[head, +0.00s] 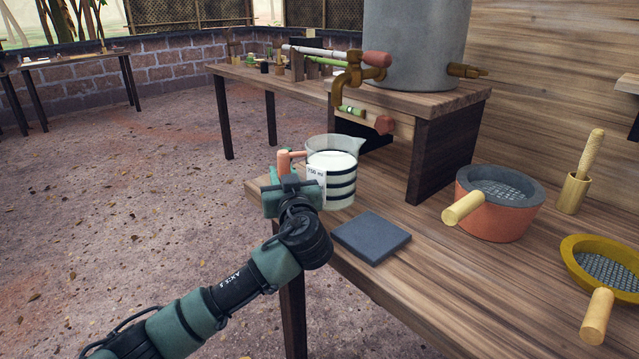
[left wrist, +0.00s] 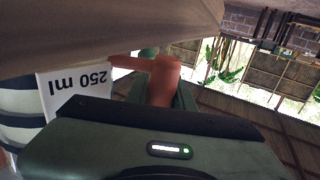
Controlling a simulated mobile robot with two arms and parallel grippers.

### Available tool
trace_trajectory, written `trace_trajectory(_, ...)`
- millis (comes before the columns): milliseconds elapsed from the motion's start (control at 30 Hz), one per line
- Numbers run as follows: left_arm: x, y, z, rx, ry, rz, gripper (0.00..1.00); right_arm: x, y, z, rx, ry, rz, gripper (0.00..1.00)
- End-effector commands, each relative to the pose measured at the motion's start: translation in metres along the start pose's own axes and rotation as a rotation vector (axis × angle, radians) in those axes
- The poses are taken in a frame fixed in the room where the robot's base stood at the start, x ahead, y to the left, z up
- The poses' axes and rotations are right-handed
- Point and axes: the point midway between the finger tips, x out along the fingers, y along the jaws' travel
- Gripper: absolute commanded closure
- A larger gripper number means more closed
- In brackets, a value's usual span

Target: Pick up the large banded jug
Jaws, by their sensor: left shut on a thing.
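The large banded jug (head: 343,172) is clear, with a pouring lip, pale contents, black bands and a white label. It is upright at the table's near left corner; I cannot tell whether its base touches the wood. My left gripper (head: 284,174) is shut on its orange-pink handle (head: 284,160) at the jug's left side. In the left wrist view the handle (left wrist: 160,80) sits at the gripper (left wrist: 162,92), beside the banded wall (left wrist: 18,105) and an upside-down "250 ml" label. My right gripper is not in view.
A dark square slab (head: 371,238) lies just right of the jug. A wooden stand (head: 440,150) with a large grey vessel (head: 415,45) and brass tap (head: 357,80) stands behind.

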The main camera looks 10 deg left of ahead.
Motion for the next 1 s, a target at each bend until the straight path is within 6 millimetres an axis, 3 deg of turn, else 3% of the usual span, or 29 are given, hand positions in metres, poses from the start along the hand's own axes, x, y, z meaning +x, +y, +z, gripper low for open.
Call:
trace_trajectory(433, 0.000, 0.000, -0.010, -0.003, 0.005, -0.001, 1.00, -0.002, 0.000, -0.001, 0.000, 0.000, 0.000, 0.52)
trace_trajectory(867, 0.000, 0.000, -0.041, -0.007, 0.007, 0.001, 1.00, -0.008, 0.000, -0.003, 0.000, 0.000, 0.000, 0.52)
trace_trajectory(1000, -0.013, 0.002, -0.038, -0.005, 0.005, 0.004, 1.00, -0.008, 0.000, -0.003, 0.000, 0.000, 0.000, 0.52)
